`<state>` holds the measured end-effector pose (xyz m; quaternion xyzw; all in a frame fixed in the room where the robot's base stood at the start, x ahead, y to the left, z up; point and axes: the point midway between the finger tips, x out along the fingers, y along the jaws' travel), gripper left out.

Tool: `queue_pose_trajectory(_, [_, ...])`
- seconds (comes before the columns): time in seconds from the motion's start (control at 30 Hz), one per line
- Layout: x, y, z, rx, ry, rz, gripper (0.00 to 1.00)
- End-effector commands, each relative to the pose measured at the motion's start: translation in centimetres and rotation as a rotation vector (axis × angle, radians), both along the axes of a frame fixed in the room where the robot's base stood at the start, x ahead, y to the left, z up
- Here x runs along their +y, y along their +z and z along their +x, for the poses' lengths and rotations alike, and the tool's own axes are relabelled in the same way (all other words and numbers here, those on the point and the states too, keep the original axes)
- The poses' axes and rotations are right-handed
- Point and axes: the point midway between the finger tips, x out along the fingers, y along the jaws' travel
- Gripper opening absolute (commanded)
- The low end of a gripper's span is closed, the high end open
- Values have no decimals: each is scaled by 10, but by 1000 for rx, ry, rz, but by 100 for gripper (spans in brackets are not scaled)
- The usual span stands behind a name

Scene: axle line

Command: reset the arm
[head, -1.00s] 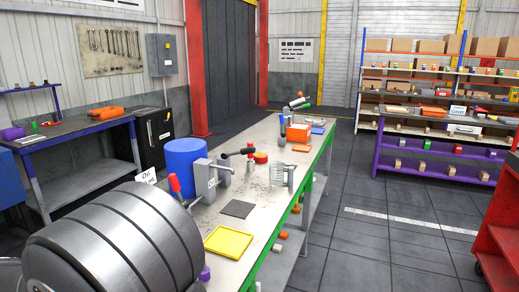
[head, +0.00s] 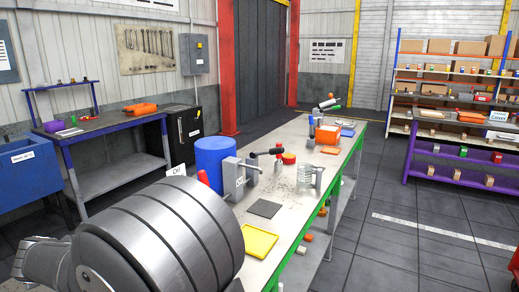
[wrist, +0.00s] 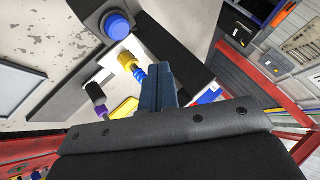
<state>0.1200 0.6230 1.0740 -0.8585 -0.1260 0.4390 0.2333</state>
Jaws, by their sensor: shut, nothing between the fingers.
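My gripper (wrist: 162,72) shows in the wrist view as two dark blue fingers pressed together, shut and empty. It is not seen in the head view, where a large grey ribbed part of my own body fills the lower left. In the wrist view a blue round knob (wrist: 116,26), a yellow and blue piece (wrist: 131,66) and a purple and black piece (wrist: 97,97) lie beyond the fingers. I cannot tell how far off they are.
The long workbench (head: 285,220) carries a blue drum (head: 213,158), a grey fixture (head: 232,179), a yellow tray (head: 259,243), a dark square pad (head: 265,208) and an orange bin (head: 327,134). A purple shelf (head: 460,165) stands at right. The floor between is clear.

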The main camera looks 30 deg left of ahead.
Motion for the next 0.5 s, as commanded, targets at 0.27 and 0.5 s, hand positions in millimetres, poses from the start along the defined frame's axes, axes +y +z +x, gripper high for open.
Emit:
queue_pose_trajectory(0.27, [-1,20,0,-1,0,-9,0])
queue_pose_trajectory(0.5, [-1,-15,0,-2,0,-7,0])
